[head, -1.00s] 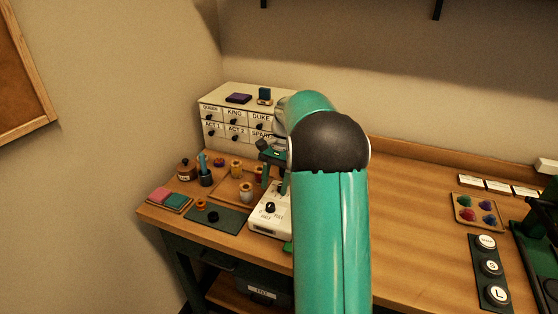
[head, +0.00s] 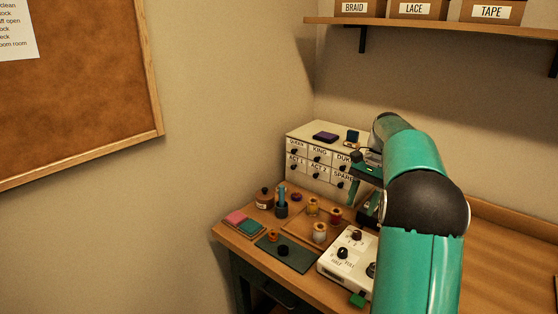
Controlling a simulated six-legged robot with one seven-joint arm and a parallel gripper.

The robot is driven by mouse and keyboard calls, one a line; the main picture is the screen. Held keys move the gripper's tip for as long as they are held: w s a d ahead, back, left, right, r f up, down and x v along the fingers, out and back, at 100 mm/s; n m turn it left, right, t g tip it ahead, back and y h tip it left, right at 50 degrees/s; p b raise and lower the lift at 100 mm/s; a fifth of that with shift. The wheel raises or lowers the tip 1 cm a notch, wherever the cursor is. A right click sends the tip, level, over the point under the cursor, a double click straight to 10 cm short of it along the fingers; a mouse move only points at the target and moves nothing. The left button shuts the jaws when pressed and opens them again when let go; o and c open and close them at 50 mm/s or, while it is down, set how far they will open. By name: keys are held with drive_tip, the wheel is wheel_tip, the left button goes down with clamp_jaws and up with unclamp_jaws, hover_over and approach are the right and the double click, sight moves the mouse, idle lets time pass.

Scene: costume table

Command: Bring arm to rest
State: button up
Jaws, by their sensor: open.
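My arm (head: 415,240) is teal with a dark joint and reaches up from the lower right, over the table (head: 500,260). My gripper (head: 362,188) is at its far end, in front of the right side of the drawer cabinet (head: 310,182) and above the area behind the white control box (head: 345,258). It is open, with a green finger pointing down. I see nothing held in it, though the arm and its links hide part of it.
A wooden tray (head: 298,232) with several thread spools is left of the control box. A shelf (head: 400,20) with labelled boxes overhangs the back.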

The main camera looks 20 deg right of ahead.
drive_tip(key=s+a+r+n+t+h, duration=0.1)
drive_tip(key=s+a+r+n+h, duration=0.2)
drive_tip(key=a, duration=0.6)
drive_tip(key=s+a+r+n+t, duration=0.25)
drive_tip(key=s+a+r, duration=0.2)
drive_tip(key=a, duration=0.45)
drive_tip(key=s+a+f+n+t, duration=0.2)
drive_tip(key=s+a+f+n, duration=0.1)
drive_tip(key=s, duration=0.4)
drive_tip(key=s+a+f+n+t+h, duration=0.1)
drive_tip(key=s+a+f+n+t, duration=0.1)
drive_tip(key=s+a+n, duration=0.3)
drive_tip(key=s+a+f, duration=0.1)
drive_tip(key=s+a, duration=0.1)
drive_tip(key=a, duration=0.1)
drive_tip(key=shift+s, duration=0.35)
drive_tip(key=shift+d+f, duration=0.1)
